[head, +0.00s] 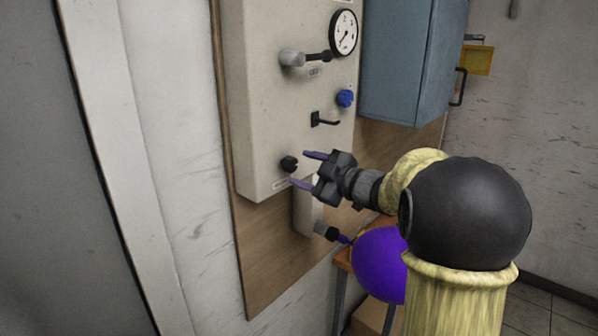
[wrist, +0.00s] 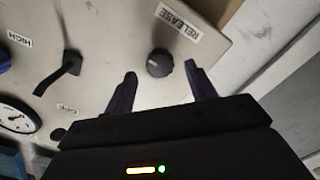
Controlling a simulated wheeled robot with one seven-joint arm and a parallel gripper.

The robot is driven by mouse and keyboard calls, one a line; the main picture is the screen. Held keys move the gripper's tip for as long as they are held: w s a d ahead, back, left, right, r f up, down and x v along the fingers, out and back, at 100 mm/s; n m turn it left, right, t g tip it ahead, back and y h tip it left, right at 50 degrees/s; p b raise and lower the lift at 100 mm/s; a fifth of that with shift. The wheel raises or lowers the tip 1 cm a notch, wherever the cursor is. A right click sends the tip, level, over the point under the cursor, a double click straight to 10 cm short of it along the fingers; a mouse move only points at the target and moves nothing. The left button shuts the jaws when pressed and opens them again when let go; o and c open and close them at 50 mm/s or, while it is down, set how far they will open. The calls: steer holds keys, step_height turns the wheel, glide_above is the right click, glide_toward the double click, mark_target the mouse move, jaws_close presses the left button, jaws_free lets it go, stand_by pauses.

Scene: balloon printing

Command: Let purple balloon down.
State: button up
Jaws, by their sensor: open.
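The purple balloon (head: 382,264) is inflated and hangs at a dark nozzle (head: 326,232) below the wall panel, partly hidden behind my arm. A black knob (head: 289,163) sits low on the beige panel (head: 262,110). In the wrist view the knob (wrist: 160,63) is beside a label reading RELEASE (wrist: 180,21). My gripper (head: 303,169) is open, its two purple fingers pointing at the panel. In the wrist view the gripper (wrist: 160,88) has its fingertips to either side of the knob, with clear gaps; I cannot tell how close they are in depth.
Above the knob are a black hook-shaped lever (head: 323,120), a blue knob (head: 345,98), a grey-handled lever (head: 300,58) and a round gauge (head: 343,33). A blue cabinet (head: 405,60) hangs right of the panel. An orange stool or table (head: 343,259) stands below, near the balloon.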

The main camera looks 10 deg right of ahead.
steer(key=f+b+v, duration=0.1)
steer(key=b+v, duration=0.4)
steer(key=v, duration=0.9)
steer(key=shift+s+d+r, duration=0.2)
steer(key=shift+s+r, duration=0.15)
steer(key=shift+r, duration=0.1)
stand_by(0.3)
